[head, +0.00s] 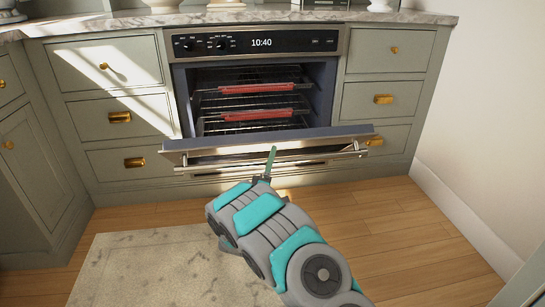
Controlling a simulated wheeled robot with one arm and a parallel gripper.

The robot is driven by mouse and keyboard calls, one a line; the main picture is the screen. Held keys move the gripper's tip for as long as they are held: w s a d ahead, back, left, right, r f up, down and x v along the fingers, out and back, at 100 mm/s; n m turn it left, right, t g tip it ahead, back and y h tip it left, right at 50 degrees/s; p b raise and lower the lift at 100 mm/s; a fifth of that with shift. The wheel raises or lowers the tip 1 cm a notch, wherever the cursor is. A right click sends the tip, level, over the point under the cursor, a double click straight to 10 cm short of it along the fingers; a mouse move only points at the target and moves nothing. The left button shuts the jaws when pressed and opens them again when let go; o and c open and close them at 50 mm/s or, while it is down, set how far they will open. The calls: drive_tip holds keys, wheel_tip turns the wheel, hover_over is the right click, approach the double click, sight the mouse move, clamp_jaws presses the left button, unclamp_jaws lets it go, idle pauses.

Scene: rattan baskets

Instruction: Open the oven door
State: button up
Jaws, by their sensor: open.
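The oven (326,92) stands in the middle of the far cabinet row, and its inside is visible. Its door (220,146) is hinged down and tilted outward toward me, well away from the frame. The bar handle (325,157) runs along the door's outer edge. My gripper (267,167) is at the middle of the door, in front of the handle bar. It is open, with one greenish finger standing up against the door. Whether it touches the handle, I cannot tell.
Two racks with red front strips (257,88) sit inside the oven. Green-grey drawers with brass pulls (119,117) flank it on both sides. A pale rug (150,270) lies on the wooden floor, which is clear at the right (400,230). A white wall bounds the right side.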

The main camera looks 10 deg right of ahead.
drive_tip(key=v, duration=0.7)
drive_tip(key=shift+f, duration=0.15)
drive_tip(key=s+a+f+b, duration=0.3)
drive_tip(key=f, duration=0.4)
drive_tip(key=shift+s+a+f+b, duration=0.2)
drive_tip(key=shift+s+b, duration=0.1)
drive_tip(key=shift+b, duration=0.1)
idle(0.6)
idle(0.7)
